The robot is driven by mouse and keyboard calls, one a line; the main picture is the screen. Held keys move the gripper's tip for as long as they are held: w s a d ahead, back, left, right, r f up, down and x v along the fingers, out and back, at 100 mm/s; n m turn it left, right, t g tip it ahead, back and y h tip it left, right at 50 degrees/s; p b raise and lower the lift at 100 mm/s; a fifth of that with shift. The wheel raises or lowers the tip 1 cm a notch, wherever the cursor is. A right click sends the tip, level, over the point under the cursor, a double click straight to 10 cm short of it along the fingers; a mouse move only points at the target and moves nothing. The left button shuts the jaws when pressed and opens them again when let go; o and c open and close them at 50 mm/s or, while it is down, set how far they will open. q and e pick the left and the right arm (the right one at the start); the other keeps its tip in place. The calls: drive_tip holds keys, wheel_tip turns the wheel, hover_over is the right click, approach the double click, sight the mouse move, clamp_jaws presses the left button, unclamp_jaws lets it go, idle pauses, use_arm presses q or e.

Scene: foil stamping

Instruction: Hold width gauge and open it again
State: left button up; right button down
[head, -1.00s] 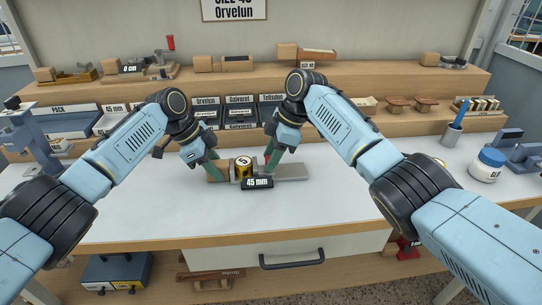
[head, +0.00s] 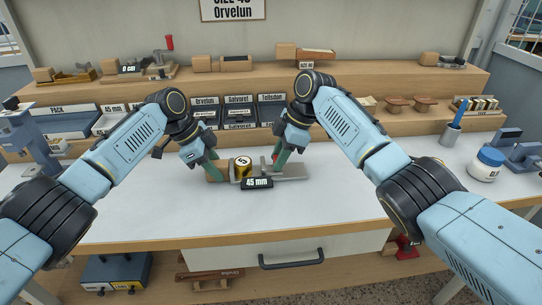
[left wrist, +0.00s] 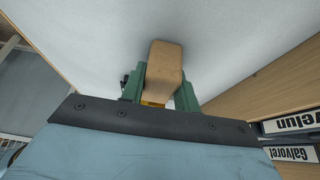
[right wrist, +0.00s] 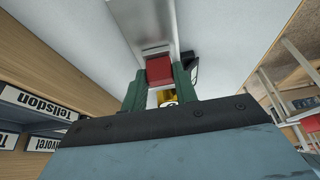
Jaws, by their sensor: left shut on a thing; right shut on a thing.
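The width gauge (head: 293,173) lies on the white worktop, a grey metal bar with a label reading 45 mm (head: 257,184) in front. A gold and black foil roll (head: 243,167) marked 5 stands at the gauge's left half. My left gripper (head: 212,172) is shut on the gauge's wooden handle (left wrist: 165,70) at the left end. My right gripper (head: 279,164) is shut on the red grip (right wrist: 159,71) of the gauge's sliding jaw. A gap shows between the roll and the sliding jaw. The roll is mostly hidden in both wrist views.
Label bins (head: 240,113) stand behind on a wooden shelf. The front of the worktop (head: 240,215) is clear.

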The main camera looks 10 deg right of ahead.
drive_tip(key=shift+d, duration=0.25)
use_arm(q)
drive_tip(key=shift+a, duration=0.1)
use_arm(e)
drive_tip(key=c, duration=1.4)
unclamp_jaws()
drive_tip(key=shift+o, duration=0.2)
drive_tip(key=v, duration=1.2)
use_arm(q)
drive_tip(key=o, duration=1.1)
drive_tip(key=shift+c, duration=0.2)
